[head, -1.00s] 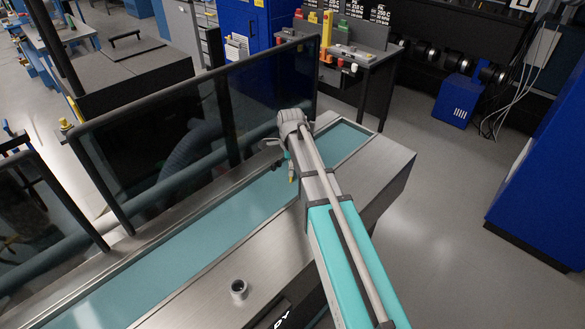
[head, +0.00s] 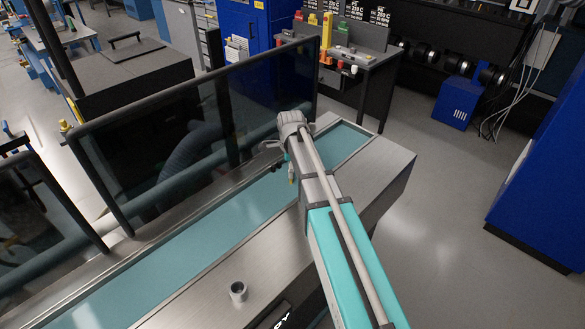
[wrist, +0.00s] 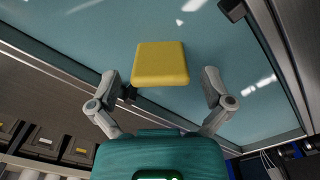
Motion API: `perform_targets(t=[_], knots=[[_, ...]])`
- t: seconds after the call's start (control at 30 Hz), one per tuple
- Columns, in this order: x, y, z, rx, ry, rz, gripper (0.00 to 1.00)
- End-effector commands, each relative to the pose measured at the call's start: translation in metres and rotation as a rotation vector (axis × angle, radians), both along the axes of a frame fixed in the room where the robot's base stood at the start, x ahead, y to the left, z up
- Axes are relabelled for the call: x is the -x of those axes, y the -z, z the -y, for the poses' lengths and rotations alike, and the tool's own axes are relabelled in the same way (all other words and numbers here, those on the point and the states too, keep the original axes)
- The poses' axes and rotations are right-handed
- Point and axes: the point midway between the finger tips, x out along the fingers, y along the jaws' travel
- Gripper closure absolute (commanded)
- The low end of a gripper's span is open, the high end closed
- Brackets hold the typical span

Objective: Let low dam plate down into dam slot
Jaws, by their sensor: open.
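A yellow block (wrist: 160,64) shows in the wrist view, ahead of my gripper (wrist: 168,85) and between its line of fingers, over the teal water of the trough. It may be the grip of the low dam plate; no plate body shows below it. My gripper is open, with a clear gap between each finger and the block. A dark bracket (wrist: 232,10) stands by one trough wall and a dark piece shows beside the left finger. I cannot tell if these are the dam slot. In the head view, my gripper (head: 272,148) is over the trough, mostly hidden by my wrist.
The long water trough (head: 220,268) has metal edges. A dark glass guard (head: 195,125) stands along its far side. A short metal cup-like fitting (head: 238,290) is on the near deck. A bench (head: 350,55) with coloured items stands behind.

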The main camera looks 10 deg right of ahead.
Motion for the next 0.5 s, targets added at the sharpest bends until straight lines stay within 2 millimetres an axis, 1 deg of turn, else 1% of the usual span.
perform_targets(t=[0.27,0.5], knots=[[0.0,-0.01,0.0,0.0,0.0,0.0,0.0],[0.0,-0.028,0.0,0.0,0.0,0.0,0.0]])
